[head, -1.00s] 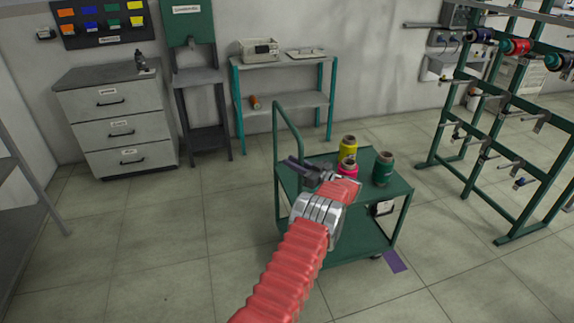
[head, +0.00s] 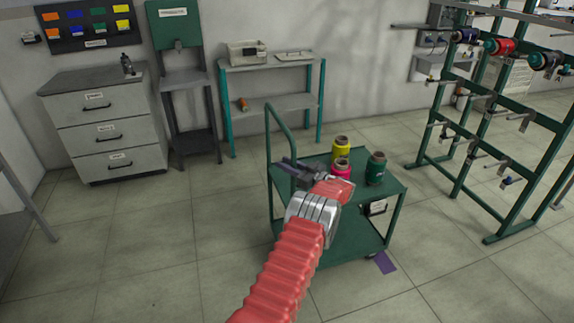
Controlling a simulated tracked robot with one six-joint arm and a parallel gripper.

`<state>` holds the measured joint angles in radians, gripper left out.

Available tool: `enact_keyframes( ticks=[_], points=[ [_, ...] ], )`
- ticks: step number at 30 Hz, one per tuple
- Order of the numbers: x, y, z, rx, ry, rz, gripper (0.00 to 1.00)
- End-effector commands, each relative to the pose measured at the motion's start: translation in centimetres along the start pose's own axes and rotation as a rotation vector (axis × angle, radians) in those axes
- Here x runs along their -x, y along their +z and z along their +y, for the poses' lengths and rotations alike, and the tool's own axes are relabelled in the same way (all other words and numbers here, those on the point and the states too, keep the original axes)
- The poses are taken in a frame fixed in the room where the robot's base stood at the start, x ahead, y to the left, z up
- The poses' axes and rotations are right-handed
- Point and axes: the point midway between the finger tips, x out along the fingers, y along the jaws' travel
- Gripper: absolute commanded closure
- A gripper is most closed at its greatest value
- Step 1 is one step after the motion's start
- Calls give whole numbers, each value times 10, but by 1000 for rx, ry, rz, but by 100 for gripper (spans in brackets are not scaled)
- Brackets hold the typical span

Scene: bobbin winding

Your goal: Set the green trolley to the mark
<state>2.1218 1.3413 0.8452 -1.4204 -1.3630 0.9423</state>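The green trolley (head: 360,205) stands in the middle of the head view, with its raised handle (head: 279,128) at its left end. A yellow bobbin (head: 341,146), a pink bobbin (head: 341,170) and a green bobbin (head: 376,168) stand upright on its top. A purple floor mark (head: 385,262) lies by the trolley's near right corner, partly beyond its edge. My gripper (head: 284,166) reaches over the trolley's left part, its dark fingers overlapping the foot of the handle. I cannot tell whether they touch or grip it. My arm hides part of the trolley top and left side.
A green rack (head: 480,150) with bobbins stands at the right. A grey drawer cabinet (head: 107,130), a green-backed stand (head: 188,85) and a teal-legged table (head: 270,105) line the back wall. The floor at left and lower right is clear.

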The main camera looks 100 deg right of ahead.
Motion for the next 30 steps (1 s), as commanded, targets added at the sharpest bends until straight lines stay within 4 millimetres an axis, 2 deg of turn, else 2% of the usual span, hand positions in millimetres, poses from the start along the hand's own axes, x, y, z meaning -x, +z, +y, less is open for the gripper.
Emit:
enact_keyframes(
  ticks=[5,17,23,30],
  points=[
    [-2,0,-1,1,-1,0,63],
    [3,-1,0,2,0,-1,63],
    [28,0,0,-1,0,0,63],
    [70,0,0,1,1,0,63]
  ],
)
